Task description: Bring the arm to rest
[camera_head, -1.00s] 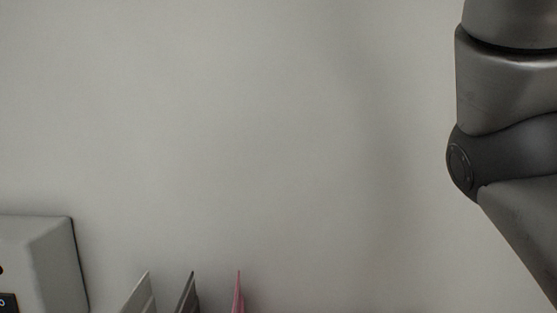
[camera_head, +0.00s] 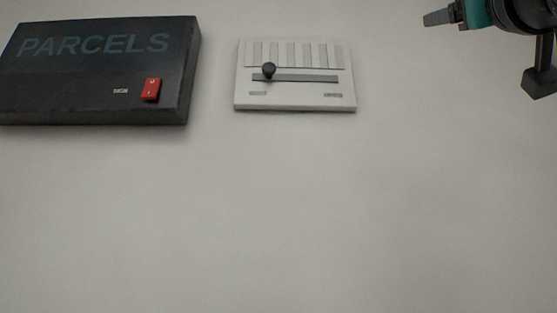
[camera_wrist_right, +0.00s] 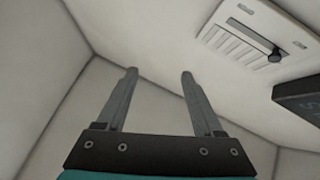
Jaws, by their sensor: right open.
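My right gripper (camera_head: 438,17) shows at the top right edge of the head view, its finger pointing left and part of it cut off by the frame. In the right wrist view my right gripper (camera_wrist_right: 159,74) has its two grey fingers spread apart, with only bare wall and ceiling surfaces between and beyond them. It holds nothing and touches nothing that I can see. My left gripper is in neither view.
A dark PARCELS sign box (camera_head: 100,75) with a red switch (camera_head: 151,89) is on the wall at left. Beside it is a white slatted panel (camera_head: 295,98) with a black slider knob (camera_head: 269,70). The wall below is bare.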

